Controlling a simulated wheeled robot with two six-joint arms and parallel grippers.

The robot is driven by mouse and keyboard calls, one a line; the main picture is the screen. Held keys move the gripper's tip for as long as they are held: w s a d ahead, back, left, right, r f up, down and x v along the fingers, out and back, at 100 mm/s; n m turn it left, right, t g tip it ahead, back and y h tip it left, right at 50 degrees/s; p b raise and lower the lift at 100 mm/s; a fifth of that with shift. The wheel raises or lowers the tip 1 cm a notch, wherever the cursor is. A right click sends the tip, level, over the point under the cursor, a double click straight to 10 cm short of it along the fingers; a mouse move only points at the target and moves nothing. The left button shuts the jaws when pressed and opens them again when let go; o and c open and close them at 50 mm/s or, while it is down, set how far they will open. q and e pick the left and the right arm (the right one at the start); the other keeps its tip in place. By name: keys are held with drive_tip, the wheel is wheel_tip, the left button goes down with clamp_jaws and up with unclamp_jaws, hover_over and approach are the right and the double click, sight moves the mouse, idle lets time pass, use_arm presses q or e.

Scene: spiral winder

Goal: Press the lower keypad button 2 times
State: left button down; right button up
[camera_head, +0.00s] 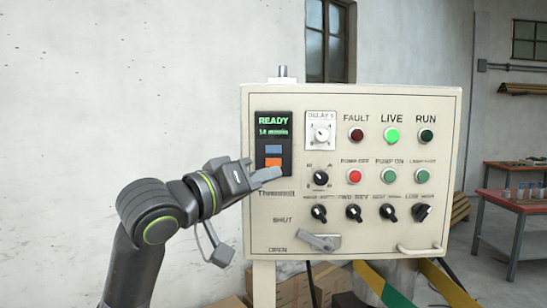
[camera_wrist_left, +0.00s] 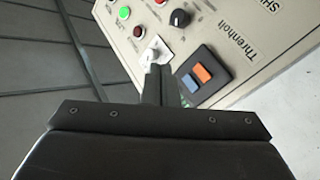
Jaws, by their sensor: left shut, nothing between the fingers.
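The keypad (camera_head: 259,143) is a dark unit at the left of a cream control panel, with a green READY display. Its lower button is orange (camera_head: 273,162) and its upper button is blue (camera_head: 273,149). My left gripper (camera_head: 276,174) is shut and empty; in the head view its tip overlaps the bottom edge of the orange button. In the left wrist view the shut fingers (camera_wrist_left: 157,84) lie left of the orange button (camera_wrist_left: 202,74) and blue button (camera_wrist_left: 189,82). I cannot tell whether the fingertips touch the panel. My right gripper is not in view.
The panel (camera_head: 380,235) also carries a white-plated delay dial (camera_head: 321,131), red and green lamps, push buttons and several black knobs. A grey lever (camera_head: 320,241) sits low on the panel. Boxes and yellow striped bars stand below. A red-topped table (camera_head: 510,205) is at right.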

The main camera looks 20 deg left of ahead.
sight(267, 165)
use_arm(q)
drive_tip(key=n, duration=0.3)
drive_tip(key=shift+s+d+n+p, duration=0.1)
drive_tip(key=shift+s+n+p, duration=0.2)
drive_tip(key=shift+s, duration=0.1)
drive_tip(key=shift+w, duration=0.15)
drive_tip(key=w+a, duration=0.2)
drive_tip(key=w, duration=0.6)
drive_tip(key=shift+a, duration=0.25)
drive_tip(key=shift+w, duration=0.1)
idle(1.7)
drive_tip(key=shift+w+r+p, duration=0.1)
drive_tip(key=shift+w+p, duration=0.15)
drive_tip(key=shift+p, duration=0.1)
drive_tip(key=shift+w+a, duration=0.1)
drive_tip(key=shift+w, duration=0.05)
